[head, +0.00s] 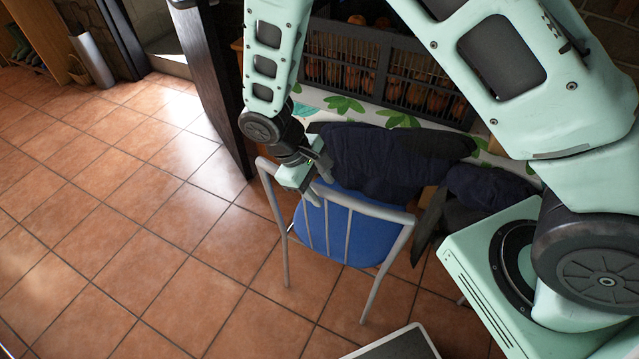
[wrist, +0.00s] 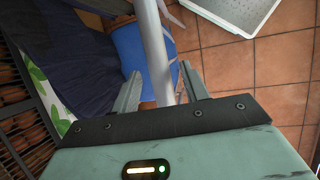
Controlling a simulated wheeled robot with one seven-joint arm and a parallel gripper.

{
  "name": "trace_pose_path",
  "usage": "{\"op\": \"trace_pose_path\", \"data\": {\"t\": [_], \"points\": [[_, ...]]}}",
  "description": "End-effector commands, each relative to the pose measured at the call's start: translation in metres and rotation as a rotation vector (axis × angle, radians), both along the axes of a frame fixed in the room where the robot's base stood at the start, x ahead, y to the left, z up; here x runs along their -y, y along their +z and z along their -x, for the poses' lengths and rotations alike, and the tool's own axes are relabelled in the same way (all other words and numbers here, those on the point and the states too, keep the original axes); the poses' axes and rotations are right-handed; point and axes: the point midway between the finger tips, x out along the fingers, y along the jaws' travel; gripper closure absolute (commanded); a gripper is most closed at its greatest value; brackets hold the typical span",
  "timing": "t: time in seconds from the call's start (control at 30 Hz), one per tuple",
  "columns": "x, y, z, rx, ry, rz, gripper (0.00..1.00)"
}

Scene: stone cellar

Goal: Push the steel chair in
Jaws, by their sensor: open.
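The steel chair (head: 345,238) has a grey tubular frame and a blue seat. It stands upright on the tiles, its slatted back toward me and its seat side toward the table (head: 312,97). My gripper (head: 318,178) is at the top rail of the chair's back, left of its middle. In the wrist view, my gripper (wrist: 162,85) is open, with a grey tube of the chair (wrist: 155,50) passing between its fingers. I cannot tell whether the fingers touch it. Dark cloth (head: 380,155) at the table edge hides part of the seat's far side.
A black crate (head: 375,65) of round orange-brown produce stands on the table, over a leaf-patterned cloth. A dark upright panel (head: 215,85) stands left of the table. The tiled floor to the left is clear.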

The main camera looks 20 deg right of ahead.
Motion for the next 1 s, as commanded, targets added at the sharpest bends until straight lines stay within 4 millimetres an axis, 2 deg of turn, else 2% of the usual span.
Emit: {"op": "trace_pose_path", "data": {"t": [0.17,0.3,0.33,0.53,0.67,0.87,1.0], "points": [[0.0,0.0,0.0,-0.001,0.0,0.001,0.55],[0.0,0.0,0.0,-0.001,0.0,0.001,0.94],[0.0,0.0,0.0,-0.001,0.0,0.001,1.0],[0.002,0.0,-0.002,0.0,-0.001,0.001,1.0],[0.012,0.001,-0.01,0.001,-0.004,0.003,1.0],[0.047,0.001,-0.04,0.001,-0.007,0.004,1.0],[0.081,0.001,-0.068,0.003,-0.01,0.005,1.0]]}}
